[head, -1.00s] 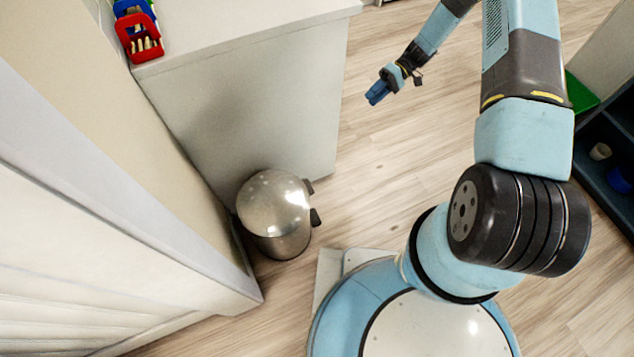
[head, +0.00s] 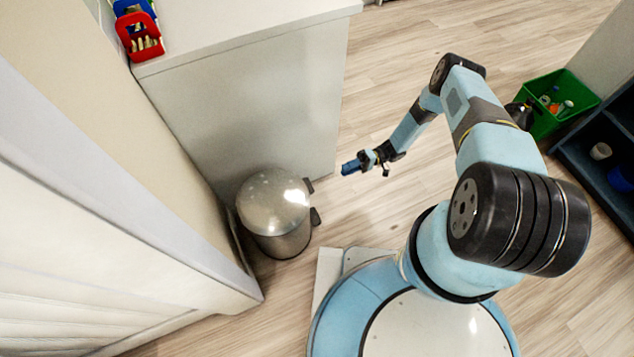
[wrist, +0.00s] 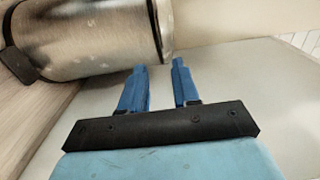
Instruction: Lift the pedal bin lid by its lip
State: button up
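The pedal bin (head: 281,241) is a brushed-metal cylinder on the floor, in the corner between the white cabinet and the wall. Its domed metal lid (head: 272,201) is down, and black parts stick out on its right side. My gripper (head: 346,168) is to the right of the bin and apart from it, with its blue fingers pointing left. In the wrist view, the two blue fingers (wrist: 156,66) are apart with nothing between them. The bin's metal body (wrist: 85,38) lies across the top left of that view, its rim edge just beyond the fingertips.
The white cabinet (head: 250,110) stands behind the bin, with red and blue holders (head: 140,35) on top. A green crate (head: 548,118) with items and a dark shelf (head: 590,165) are at the right.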

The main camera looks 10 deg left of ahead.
aim_at(307, 186)
jog(key=x, duration=1.4)
jog(key=shift+f, duration=0.1)
jog(key=shift+c, duration=0.2)
grip_shut()
dwell(0.8)
